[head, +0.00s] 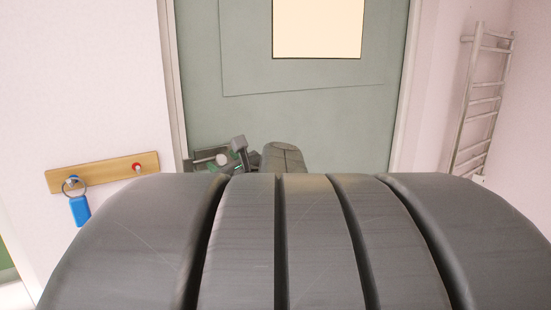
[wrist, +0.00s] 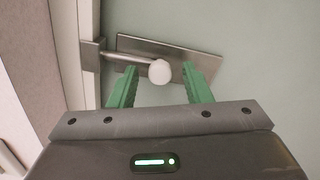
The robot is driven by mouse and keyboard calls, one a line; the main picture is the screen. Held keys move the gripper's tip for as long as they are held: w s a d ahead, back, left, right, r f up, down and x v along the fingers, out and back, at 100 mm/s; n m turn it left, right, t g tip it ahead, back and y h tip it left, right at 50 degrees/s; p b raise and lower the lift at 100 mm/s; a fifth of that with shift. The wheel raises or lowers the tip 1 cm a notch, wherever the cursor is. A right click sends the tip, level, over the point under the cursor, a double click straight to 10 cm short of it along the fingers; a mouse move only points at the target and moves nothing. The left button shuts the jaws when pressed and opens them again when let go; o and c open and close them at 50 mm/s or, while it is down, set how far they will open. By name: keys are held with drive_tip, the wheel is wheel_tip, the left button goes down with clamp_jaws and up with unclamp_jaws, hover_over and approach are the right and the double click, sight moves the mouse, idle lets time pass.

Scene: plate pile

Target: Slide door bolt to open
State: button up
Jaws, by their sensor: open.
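The door (head: 300,125) is grey-green with a pale window panel, and it stands in its frame. The door bolt (wrist: 125,59) is a metal rod on a metal plate (wrist: 205,66), with a round white knob (wrist: 159,71) at its right end. The rod's left end reaches the metal keeper (wrist: 91,55) on the door frame. My gripper (wrist: 163,75) is open, its green fingers on either side of the knob in the wrist view, with a gap to each; whether they touch the rod I cannot tell. In the head view the bolt (head: 207,158) is partly hidden by my arm.
A wooden key rack (head: 105,172) with a blue key tag (head: 79,209) hangs on the wall left of the door. A towel rail (head: 483,95) is on the right wall. My own dark body fills the lower head view.

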drive_tip(key=shift+s, duration=0.15)
drive_tip(key=shift+c, duration=0.7)
clamp_jaws()
drive_tip(key=w+d, duration=0.2)
drive_tip(key=d, duration=0.1)
drive_tip(key=shift+w+d+b, duration=0.1)
drive_tip(key=shift+b, duration=0.2)
drive_tip(key=shift+c, duration=1.3)
unclamp_jaws()
drive_tip(key=o, duration=0.4)
drive_tip(key=shift+w+d, duration=0.1)
drive_tip(key=shift+d, duration=0.05)
